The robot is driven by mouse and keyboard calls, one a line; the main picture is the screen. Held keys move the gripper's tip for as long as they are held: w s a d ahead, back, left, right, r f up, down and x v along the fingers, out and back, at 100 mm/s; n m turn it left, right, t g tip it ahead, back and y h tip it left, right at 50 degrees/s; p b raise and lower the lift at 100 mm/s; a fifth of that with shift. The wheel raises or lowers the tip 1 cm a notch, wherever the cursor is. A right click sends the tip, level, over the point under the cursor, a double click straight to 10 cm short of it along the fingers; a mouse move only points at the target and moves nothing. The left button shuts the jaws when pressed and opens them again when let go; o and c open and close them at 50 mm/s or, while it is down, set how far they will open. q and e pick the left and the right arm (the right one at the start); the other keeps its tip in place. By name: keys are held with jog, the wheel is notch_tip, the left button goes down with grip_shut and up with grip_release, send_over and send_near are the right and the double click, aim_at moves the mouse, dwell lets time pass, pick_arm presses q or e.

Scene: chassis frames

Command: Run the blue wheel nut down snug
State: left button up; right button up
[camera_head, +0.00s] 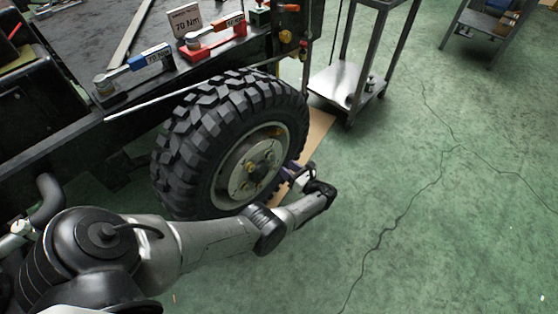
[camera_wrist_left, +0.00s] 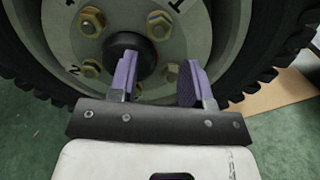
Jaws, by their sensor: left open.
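The black knobby wheel (camera_head: 180,130) stands upright, mounted on the chassis. Its pale hub (camera_head: 240,175) carries several brass-coloured nuts around a dark centre cap. The centre cap (camera_wrist_left: 128,52) is partly behind the left finger.
A blue-handled torque wrench (camera_head: 148,59) and a red one (camera_head: 215,35) lie on the chassis by a "70 Nm" sign (camera_head: 186,20). A metal cart (camera_head: 345,80) stands behind the wheel. A cardboard sheet (camera_head: 320,125) lies on the floor.

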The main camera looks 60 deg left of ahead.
pick_arm(q)
jog(key=v, duration=0.5)
jog(key=shift+d, duration=0.25)
dwell(0.4)
